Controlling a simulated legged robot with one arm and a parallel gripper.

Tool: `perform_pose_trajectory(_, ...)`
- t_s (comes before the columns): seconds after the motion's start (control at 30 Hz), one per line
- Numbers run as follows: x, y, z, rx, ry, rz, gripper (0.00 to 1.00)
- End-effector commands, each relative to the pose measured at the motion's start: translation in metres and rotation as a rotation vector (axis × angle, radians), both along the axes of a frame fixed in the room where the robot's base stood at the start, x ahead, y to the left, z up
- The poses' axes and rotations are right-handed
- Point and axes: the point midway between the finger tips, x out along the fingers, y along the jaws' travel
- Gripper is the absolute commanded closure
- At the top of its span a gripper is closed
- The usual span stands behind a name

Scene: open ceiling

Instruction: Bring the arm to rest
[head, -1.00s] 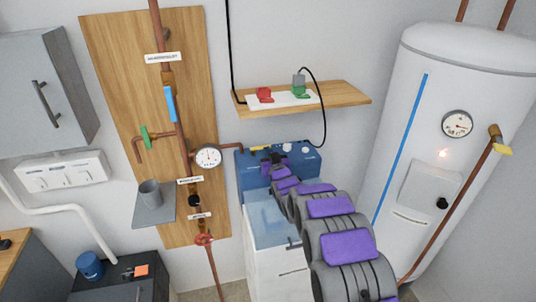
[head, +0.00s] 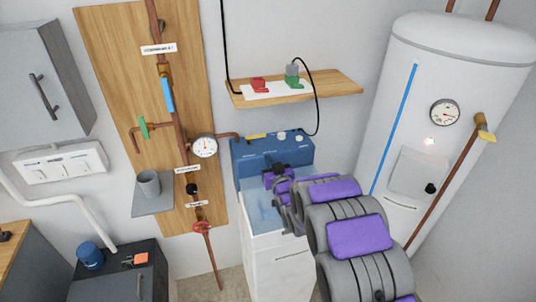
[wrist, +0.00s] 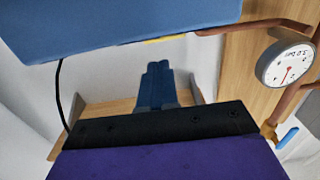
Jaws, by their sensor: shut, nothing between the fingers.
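My arm, with grey links and purple pads, reaches from the lower right of the head view toward the blue machine. My gripper (head: 272,168) is small and partly hidden there, in front of the machine's blue panel (head: 250,155). In the wrist view the two blue-grey fingers (wrist: 157,84) are together, with nothing between them. The blue panel fills the top of the wrist view (wrist: 130,20); the fingers show below it. I cannot tell the exact gap between them.
The white machine body (head: 272,262) stands below the arm. A wooden shelf (head: 345,84) is above, a white tank (head: 445,80) to the right. Pipes with a gauge (head: 204,146) and a small grey shelf (head: 153,206) are to the left.

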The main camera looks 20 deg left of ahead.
Motion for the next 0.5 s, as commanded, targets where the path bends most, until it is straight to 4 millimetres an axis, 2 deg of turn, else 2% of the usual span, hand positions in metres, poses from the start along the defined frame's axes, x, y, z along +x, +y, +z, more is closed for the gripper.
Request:
perform_pose_trajectory(0.2, -0.015, -0.015, 0.0, 0.002, 0.004, -0.002, 1.0)
perform_pose_trajectory(0.5, -0.017, -0.017, 0.002, -0.012, 0.014, -0.011, 1.0)
